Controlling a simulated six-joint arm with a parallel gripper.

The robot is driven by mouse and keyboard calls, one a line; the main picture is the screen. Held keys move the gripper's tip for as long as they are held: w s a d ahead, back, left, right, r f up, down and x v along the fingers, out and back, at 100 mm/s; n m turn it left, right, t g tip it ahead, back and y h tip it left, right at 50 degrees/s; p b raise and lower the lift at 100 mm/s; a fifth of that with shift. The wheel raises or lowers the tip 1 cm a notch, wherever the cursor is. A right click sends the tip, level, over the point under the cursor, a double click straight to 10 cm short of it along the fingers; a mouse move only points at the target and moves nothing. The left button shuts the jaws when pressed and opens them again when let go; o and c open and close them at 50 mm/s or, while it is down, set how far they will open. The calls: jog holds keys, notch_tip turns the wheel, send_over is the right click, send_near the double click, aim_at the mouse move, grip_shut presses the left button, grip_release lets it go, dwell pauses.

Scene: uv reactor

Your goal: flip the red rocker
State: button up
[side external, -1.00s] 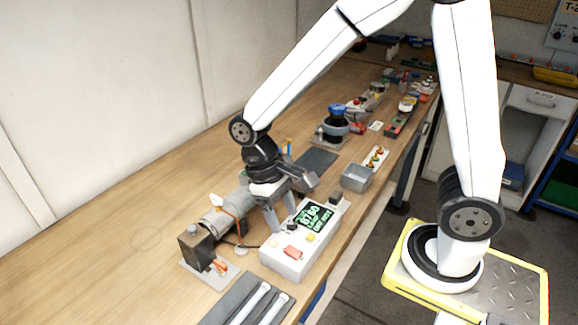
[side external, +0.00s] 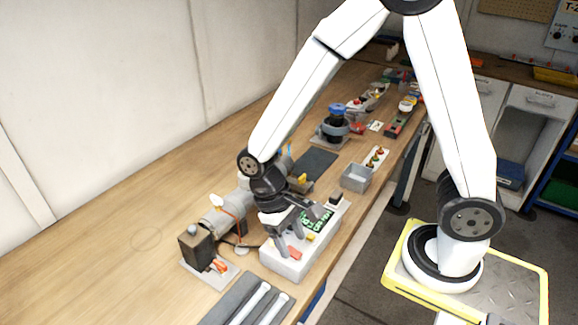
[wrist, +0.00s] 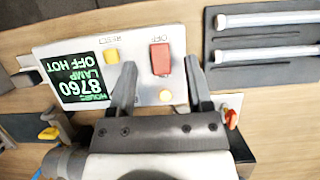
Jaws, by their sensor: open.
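The red rocker (wrist: 160,58) is on the top face of a white control box (wrist: 85,38), next to a label that reads OFF upside down. It also shows in the side external view (side external: 294,253). My gripper (wrist: 160,67) is open and empty over the box. In the wrist view its two fingertips lie on either side of the rocker, with a gap to each. In the side external view my gripper (side external: 291,246) is just behind the rocker, low over the box; I cannot tell whether it touches.
A cylinder unit (side external: 222,218) with a red-orange lever (side external: 219,265) stands left. A dark tray with white tubes (side external: 255,305) lies in front. A grey bin (side external: 356,177) stands behind.

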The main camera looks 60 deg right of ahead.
jog(key=shift+x, duration=0.95)
grip_shut()
jog(key=shift+w, duration=0.1)
jog(key=shift+w+g, duration=0.2)
jog(key=shift+g, duration=0.95)
jog(key=shift+w+g, duration=0.2)
jog(key=shift+g, duration=0.95)
grip_release()
